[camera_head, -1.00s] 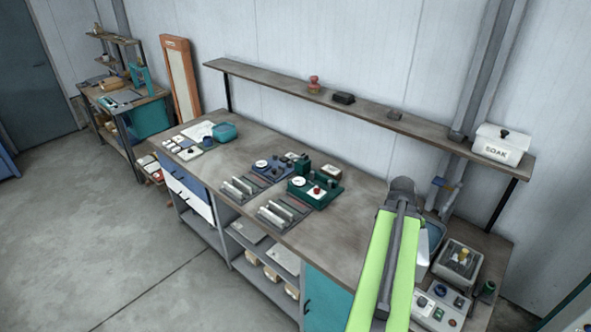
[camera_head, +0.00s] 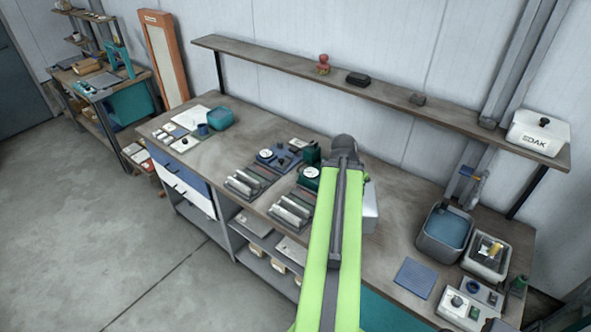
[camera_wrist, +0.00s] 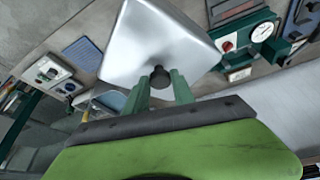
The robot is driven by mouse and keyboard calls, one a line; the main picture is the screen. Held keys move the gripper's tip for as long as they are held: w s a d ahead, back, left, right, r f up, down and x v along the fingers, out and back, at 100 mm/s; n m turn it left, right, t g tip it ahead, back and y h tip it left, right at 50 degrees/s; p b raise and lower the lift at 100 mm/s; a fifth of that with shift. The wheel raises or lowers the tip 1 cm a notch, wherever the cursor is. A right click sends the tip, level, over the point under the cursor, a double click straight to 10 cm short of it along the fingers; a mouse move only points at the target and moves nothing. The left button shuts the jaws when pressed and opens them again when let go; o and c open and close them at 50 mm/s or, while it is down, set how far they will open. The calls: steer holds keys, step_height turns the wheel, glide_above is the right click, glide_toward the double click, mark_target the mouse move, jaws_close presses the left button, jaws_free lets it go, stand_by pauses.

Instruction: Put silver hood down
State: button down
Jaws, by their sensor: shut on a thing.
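The silver hood (camera_wrist: 155,40) is a pale metal cover with a dark round knob (camera_wrist: 160,77). In the wrist view it hangs at the green fingers of my gripper (camera_wrist: 161,88), which are shut on its knob. In the head view only a pale side of the hood (camera_head: 370,208) shows to the right of my green arm, which hides the rest and the gripper. The hood is over the workbench (camera_head: 390,250); I cannot tell how high.
To the right are a grey basin with blue liquid (camera_head: 448,228), a tray with a yellow part (camera_head: 487,257), a blue ribbed mat (camera_head: 416,278) and a control box (camera_head: 460,308). Green instruments with a dial (camera_wrist: 262,32) are beside the hood. A shelf (camera_head: 440,118) runs above the back.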

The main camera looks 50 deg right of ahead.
mark_target(369, 191)
steer(key=shift+m, duration=0.5)
steer(key=d+f+b, duration=0.1)
steer(key=d, duration=0.1)
steer(key=d+f+b, duration=0.2)
steer(key=s+d+f+b, duration=0.1)
steer(key=d, duration=0.1)
steer(key=shift+s+d+f+b, duration=0.1)
steer(key=shift+d+f+b, duration=0.05)
steer(key=shift+f+b, duration=0.2)
steer(key=s+d+f+m+b, duration=0.1)
steer(key=s+d+f+b, duration=0.15)
steer(key=d, duration=0.25)
step_height(369, 191, down, 10)
steer(key=b, duration=1)
steer(key=shift+s+f+g, duration=0.15)
steer(key=shift+g, duration=0.25)
steer(key=c, duration=1.1)
jaws_free()
steer(key=shift+r, duration=0.2)
steer(key=p+v, duration=1.1)
steer(key=v, duration=0.1)
steer(key=shift+d+r+p, duration=0.15)
steer(key=shift+r+p, duration=0.15)
steer(key=shift+p, duration=0.05)
steer(key=shift+f, duration=0.15)
